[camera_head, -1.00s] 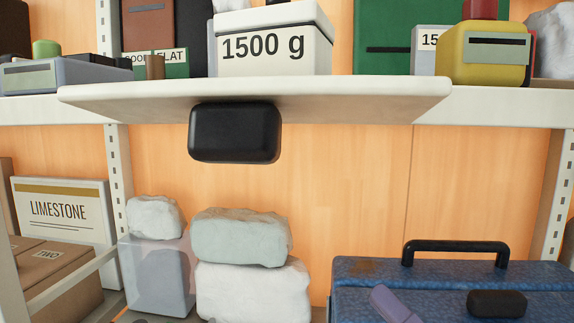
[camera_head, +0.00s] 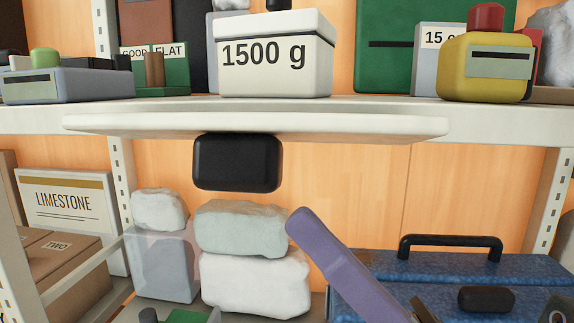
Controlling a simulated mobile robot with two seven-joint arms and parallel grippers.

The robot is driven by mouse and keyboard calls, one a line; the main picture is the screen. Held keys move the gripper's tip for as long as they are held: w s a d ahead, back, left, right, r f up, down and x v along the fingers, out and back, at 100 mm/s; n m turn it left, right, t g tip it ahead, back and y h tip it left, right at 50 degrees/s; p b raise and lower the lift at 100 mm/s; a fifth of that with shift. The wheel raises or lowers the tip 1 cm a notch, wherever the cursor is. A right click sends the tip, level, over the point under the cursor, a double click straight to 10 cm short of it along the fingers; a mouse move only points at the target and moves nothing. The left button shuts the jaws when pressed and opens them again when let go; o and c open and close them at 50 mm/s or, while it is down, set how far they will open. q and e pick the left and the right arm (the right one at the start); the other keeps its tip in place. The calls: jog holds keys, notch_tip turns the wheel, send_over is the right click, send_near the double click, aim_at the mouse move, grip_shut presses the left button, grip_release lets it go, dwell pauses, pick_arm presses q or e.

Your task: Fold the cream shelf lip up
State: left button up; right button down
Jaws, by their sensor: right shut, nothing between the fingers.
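The cream shelf lip (camera_head: 350,126) is a long flat board along the front of the shelf, seen almost edge-on. It sticks out towards me and is not upright. A black rounded block (camera_head: 237,162) sits against its underside, left of its middle. My right gripper (camera_head: 297,226) shows as a long purple finger slanting up and left from the bottom right. It is shut and empty. In the picture its tip is below the lip and to the lower right of the black block, apart from both. My left gripper is not in view.
A white 1500 g box (camera_head: 275,80) and a yellow canister (camera_head: 486,85) stand on the shelf behind the lip. Below are stacked pale rocks (camera_head: 255,283), a limestone box (camera_head: 66,215) and a blue toolbox (camera_head: 540,268) with a raised handle. Open space lies under the lip's right half.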

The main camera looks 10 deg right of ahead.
aim_at(281, 133)
jog(key=shift+w+d+r, duration=0.1)
jog(key=shift+w+r, duration=0.2)
jog(key=shift+r, duration=0.7)
jog(key=shift+w+d+r, duration=0.1)
jog(key=shift+w+r, duration=0.15)
jog(key=shift+r, duration=0.7)
